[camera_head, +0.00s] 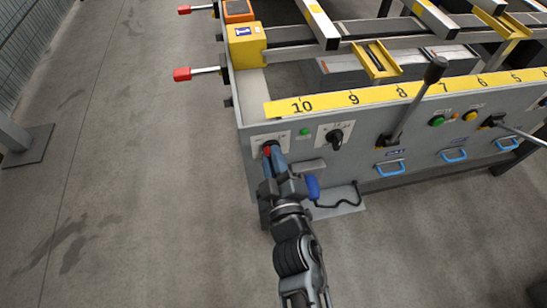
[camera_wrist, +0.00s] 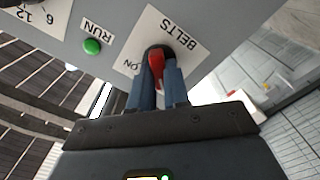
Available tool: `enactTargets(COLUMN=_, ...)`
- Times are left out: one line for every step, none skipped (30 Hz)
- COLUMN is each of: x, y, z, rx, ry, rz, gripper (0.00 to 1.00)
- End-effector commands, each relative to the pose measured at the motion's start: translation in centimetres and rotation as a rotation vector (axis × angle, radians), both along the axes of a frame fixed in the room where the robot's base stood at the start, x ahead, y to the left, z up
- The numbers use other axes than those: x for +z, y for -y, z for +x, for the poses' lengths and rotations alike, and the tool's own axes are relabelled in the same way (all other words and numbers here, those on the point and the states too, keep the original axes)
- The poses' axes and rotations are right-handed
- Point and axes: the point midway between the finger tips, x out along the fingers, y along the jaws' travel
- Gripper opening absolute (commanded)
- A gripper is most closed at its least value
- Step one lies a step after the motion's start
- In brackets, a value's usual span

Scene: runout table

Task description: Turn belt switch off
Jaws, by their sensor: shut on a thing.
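The belt switch (camera_wrist: 156,64) is a red handle on a dark round base, on a white plate marked BELTS and ON. The plate appears upside down in the wrist view. My gripper (camera_wrist: 158,84) has its two blue fingers on either side of the red handle, shut on it. In the head view, the red of the switch (camera_head: 267,151) shows at the tips of my gripper (camera_head: 272,158), at the left end of the grey front panel (camera_head: 360,140). The fingers hide part of the plate, so I cannot tell the exact handle position.
A green RUN lamp (camera_wrist: 92,46) and a black rotary knob (camera_head: 336,136) sit beside the switch. A long black lever (camera_head: 415,98) sticks out further right, above blue handles (camera_head: 390,167). Open floor (camera_head: 130,180) lies left of the table.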

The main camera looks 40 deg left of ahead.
Motion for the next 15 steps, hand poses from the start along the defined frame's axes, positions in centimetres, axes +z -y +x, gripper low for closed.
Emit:
enactTargets(x=-0.15, y=0.06, z=-0.06, rx=0.0, ry=0.0, rz=-0.004, gripper=0.0)
enactTargets(x=-0.15, y=0.06, z=-0.06, rx=0.0, ry=0.0, rz=-0.004, gripper=0.0)
enactTargets(x=-0.15, y=0.06, z=-0.06, rx=0.0, ry=0.0, rz=-0.004, gripper=0.0)
enactTargets(x=-0.15, y=0.06, z=-0.06, rx=0.0, ry=0.0, rz=-0.004, gripper=0.0)
enactTargets(x=-0.16, y=0.05, z=-0.06, rx=0.0, ry=0.0, rz=-0.004, gripper=0.0)
enactTargets(x=-0.16, y=0.05, z=-0.06, rx=0.0, ry=0.0, rz=-0.004, gripper=0.0)
enactTargets(x=-0.16, y=0.05, z=-0.06, rx=0.0, ry=0.0, rz=-0.004, gripper=0.0)
enactTargets(x=-0.16, y=0.05, z=-0.06, rx=0.0, ry=0.0, rz=-0.004, gripper=0.0)
enactTargets(x=-0.15, y=0.05, z=-0.07, rx=0.0, ry=0.0, rz=-0.004, gripper=0.2)
enactTargets(x=-0.15, y=0.04, z=-0.06, rx=0.0, ry=0.0, rz=-0.003, gripper=0.23)
enactTargets(x=-0.14, y=0.05, z=-0.05, rx=0.0, ry=0.0, rz=-0.003, gripper=0.25)
enactTargets(x=-0.12, y=0.03, z=-0.05, rx=0.0, ry=0.0, rz=-0.003, gripper=0.29)
enactTargets(x=-0.11, y=0.03, z=-0.05, rx=-0.001, ry=0.0, rz=-0.003, gripper=0.32)
enactTargets(x=-0.1, y=0.03, z=-0.04, rx=0.0, ry=0.001, rz=-0.002, gripper=0.35)
enactTargets(x=-0.09, y=0.02, z=-0.04, rx=0.0, ry=0.001, rz=-0.002, gripper=0.39)
